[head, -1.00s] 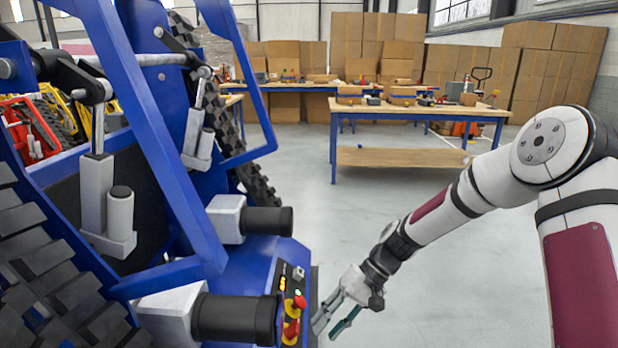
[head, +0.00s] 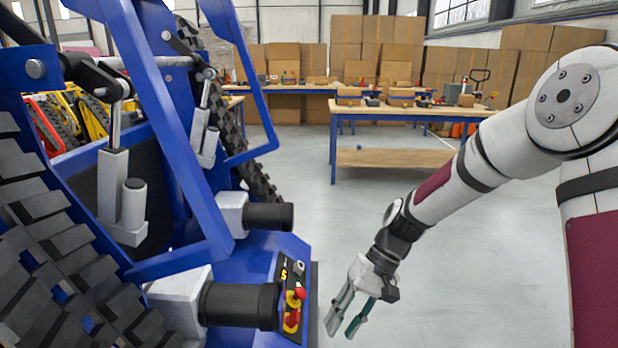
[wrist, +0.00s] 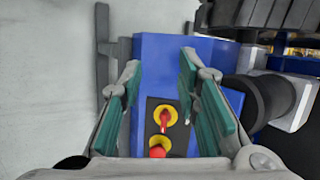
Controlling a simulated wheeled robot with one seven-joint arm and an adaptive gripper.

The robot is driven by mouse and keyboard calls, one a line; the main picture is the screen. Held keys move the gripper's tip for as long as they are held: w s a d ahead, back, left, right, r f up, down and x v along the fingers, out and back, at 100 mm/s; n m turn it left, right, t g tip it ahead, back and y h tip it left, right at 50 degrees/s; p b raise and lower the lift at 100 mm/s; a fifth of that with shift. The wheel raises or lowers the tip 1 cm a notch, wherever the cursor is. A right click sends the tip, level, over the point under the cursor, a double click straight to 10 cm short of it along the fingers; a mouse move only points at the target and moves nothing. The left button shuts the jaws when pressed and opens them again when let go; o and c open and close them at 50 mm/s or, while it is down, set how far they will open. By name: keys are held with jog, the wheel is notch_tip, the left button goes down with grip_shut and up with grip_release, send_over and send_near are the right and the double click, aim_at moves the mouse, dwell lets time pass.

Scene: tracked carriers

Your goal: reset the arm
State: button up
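My gripper (head: 349,318) hangs at the lower middle of the head view, fingers pointing down and spread apart, with nothing between them. It is just right of the blue carrier's control panel (head: 283,275), apart from it in the picture. In the wrist view, the two green-padded fingers (wrist: 160,92) stand open on either side of the panel's red controls on yellow bases (wrist: 164,115). My white and maroon arm reaches in from the right of the head view, bent at the elbow.
The blue tracked carrier (head: 170,130) fills the left, with black cylinders (head: 240,306) sticking out near my gripper. A wooden workbench (head: 395,158) stands farther back, before stacked cardboard boxes. Grey floor (head: 455,275) lies clear in the middle.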

jog(key=s+d+r+t+h, duration=0.1)
jog(key=s+d+r+h, duration=0.3)
jog(key=s+r, duration=0.55)
jog(key=s+d+r+t+h, duration=0.1)
jog(key=s+d+r+t, duration=0.1)
jog(key=s+d+r, duration=0.6)
jog(key=s+r+m+t, duration=0.1)
jog(key=s+r+m, duration=0.1)
jog(key=s, duration=1.1)
notch_tip(320, 180, up, 22)
jog(key=t+p, duration=0.3)
jog(key=p, duration=1.8)
jog(key=shift+r+n+t+h, duration=0.15)
jog(key=shift+n+t+h, duration=0.15)
jog(key=shift+h, duration=0.1)
jog(key=shift+d, duration=0.2)
